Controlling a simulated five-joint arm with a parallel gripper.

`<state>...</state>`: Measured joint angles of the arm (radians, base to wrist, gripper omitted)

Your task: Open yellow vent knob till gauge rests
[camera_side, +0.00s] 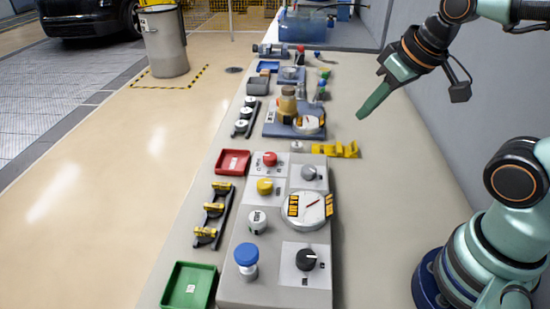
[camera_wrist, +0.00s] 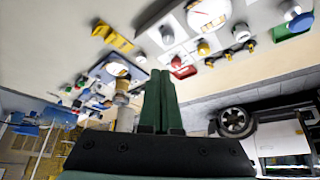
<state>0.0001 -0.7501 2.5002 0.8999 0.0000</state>
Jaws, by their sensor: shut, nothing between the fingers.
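The yellow vent knob (camera_side: 265,187) sits on a light plate on the grey panel in the side view, below a red knob (camera_side: 270,159). In the wrist view the yellow knob (camera_wrist: 203,47) is near the top right. The round white gauge (camera_side: 306,209) is to its right, with a red needle pointing up and right and orange blocks at its sides. The gauge (camera_wrist: 208,14) is cut by the top edge in the wrist view. My gripper (camera_side: 361,115) is shut and empty, above the bench at the upper right, well apart from the knob. Its green fingers (camera_wrist: 158,75) are together.
The panel also has a blue knob (camera_side: 246,258), a black knob (camera_side: 306,260) and a grey knob (camera_side: 311,172). Red (camera_side: 233,162) and green (camera_side: 189,286) trays and a rack of yellow-topped parts (camera_side: 212,210) stand at its left. The bench right of the panel is clear.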

